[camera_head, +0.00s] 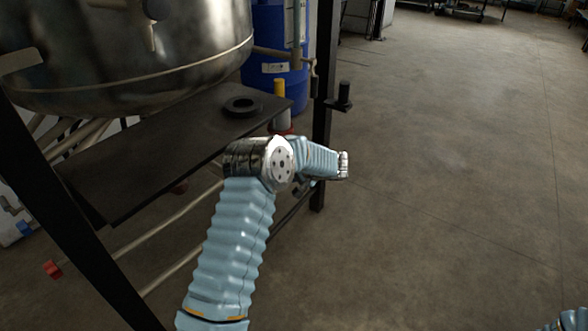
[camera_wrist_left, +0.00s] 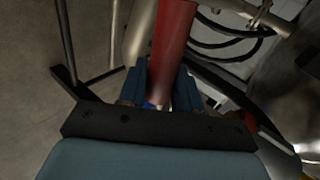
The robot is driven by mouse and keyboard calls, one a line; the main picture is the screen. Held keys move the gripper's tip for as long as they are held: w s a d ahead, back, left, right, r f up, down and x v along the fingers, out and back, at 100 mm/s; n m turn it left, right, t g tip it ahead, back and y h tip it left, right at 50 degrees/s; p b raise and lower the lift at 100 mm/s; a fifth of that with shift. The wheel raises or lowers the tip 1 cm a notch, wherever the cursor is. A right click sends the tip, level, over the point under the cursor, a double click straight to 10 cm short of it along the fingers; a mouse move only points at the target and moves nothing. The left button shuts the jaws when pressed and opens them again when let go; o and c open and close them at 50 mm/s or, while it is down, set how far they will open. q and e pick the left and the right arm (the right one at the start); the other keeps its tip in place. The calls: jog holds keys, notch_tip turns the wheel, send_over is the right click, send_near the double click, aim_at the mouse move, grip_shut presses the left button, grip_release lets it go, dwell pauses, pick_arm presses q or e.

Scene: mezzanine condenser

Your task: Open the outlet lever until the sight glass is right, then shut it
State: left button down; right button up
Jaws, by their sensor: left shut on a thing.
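In the left wrist view a red lever handle (camera_wrist_left: 174,40) runs down between the blue fingers of my left gripper (camera_wrist_left: 162,90), which is shut on it. In the head view my left arm reaches past the shelf edge beside the black frame post, and its fingers and the lever's grip are hidden behind the arm. An upright clear-looking tube (camera_head: 299,28) stands in front of a blue drum; I cannot tell whether it is the sight glass or read any level. My right gripper is out of view; only a bit of blue sleeve shows at the lower right.
A large metal vessel (camera_head: 130,70) hangs over a dark shelf (camera_head: 130,165) with a black ring (camera_head: 242,106) on it. A yellow-topped post (camera_head: 280,88) stands by the shelf corner. A black frame post (camera_head: 323,110) carries a black knob (camera_head: 344,92). Open floor (camera_head: 460,180) lies right.

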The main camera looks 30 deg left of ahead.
pick_arm(q)
jog(key=shift+r+m+g, duration=0.4)
dwell(0.4)
jog(key=c, duration=0.9)
grip_release()
jog(key=shift+w, duration=0.1)
jog(key=v, duration=1.4)
jog(key=shift+f, duration=0.15)
